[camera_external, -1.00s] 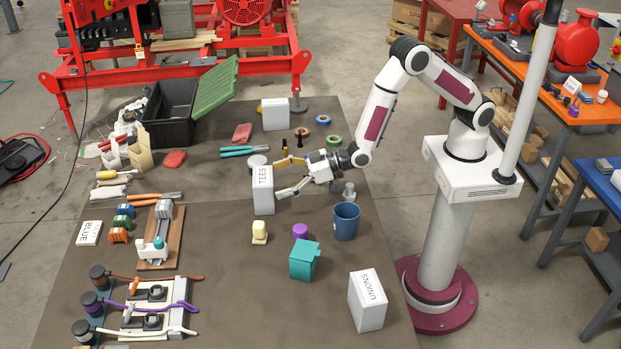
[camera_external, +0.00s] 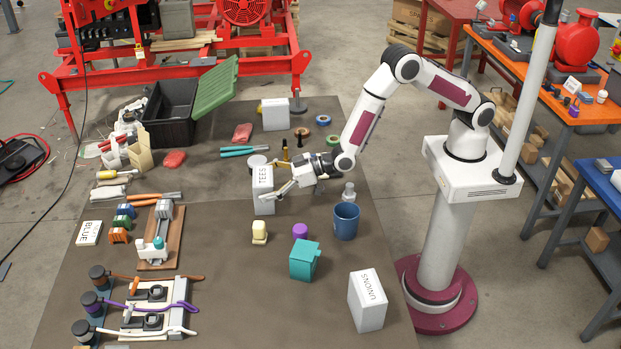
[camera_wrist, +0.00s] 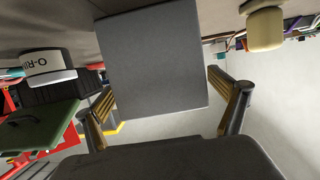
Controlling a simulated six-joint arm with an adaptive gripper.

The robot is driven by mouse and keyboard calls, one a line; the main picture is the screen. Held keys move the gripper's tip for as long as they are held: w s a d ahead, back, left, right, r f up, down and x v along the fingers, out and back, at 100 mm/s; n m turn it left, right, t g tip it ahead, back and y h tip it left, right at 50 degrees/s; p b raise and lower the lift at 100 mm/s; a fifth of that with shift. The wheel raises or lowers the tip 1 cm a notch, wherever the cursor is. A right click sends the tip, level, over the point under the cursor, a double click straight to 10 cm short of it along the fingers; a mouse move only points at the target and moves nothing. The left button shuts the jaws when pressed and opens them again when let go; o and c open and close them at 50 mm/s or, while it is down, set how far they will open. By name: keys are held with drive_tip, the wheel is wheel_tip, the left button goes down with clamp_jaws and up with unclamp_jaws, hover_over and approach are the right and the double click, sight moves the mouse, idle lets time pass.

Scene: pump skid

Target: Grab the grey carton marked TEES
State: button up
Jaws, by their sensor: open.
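The grey carton marked TEES (camera_external: 263,190) stands upright on the dark table, near the middle. My gripper (camera_external: 274,178) is open at the carton's right side, its fingers reaching toward it. In the wrist view the carton (camera_wrist: 152,65) fills the middle as a plain grey face, and the open fingers (camera_wrist: 165,108) show to its left and right. I cannot tell whether either finger touches it.
A round-topped jar (camera_external: 257,161) stands just behind the carton. The UNIONS carton (camera_external: 368,300) is at the front right.

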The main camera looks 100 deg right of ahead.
idle(0.4)
drive_tip(key=c, duration=1.5)
drive_tip(key=shift+r, duration=0.15)
drive_tip(key=shift+r, duration=4.95)
